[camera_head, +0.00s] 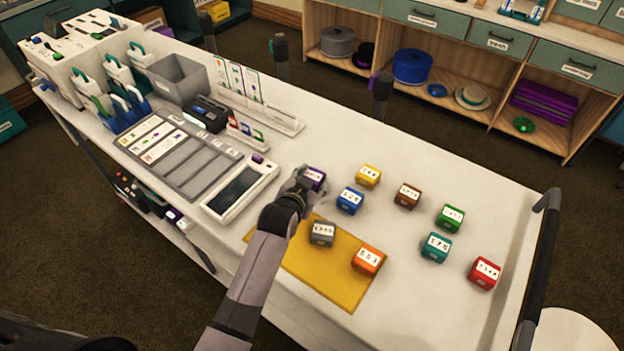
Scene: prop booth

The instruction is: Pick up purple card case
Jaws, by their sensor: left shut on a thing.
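The purple card case (316,177) is a small purple box with a white label, on the white counter behind the yellow mat. My left gripper (305,180) reaches in from the left and is shut on the purple card case, covering its left side. I cannot tell whether the case touches the counter or is slightly raised. My right gripper does not show.
Close by are blue (350,200), yellow (368,176) and grey (322,233) cases. Brown, green, teal, orange and red (484,273) ones stand farther right. A white device (240,188) with a dark screen lies left. The yellow mat (325,277) is partly bare.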

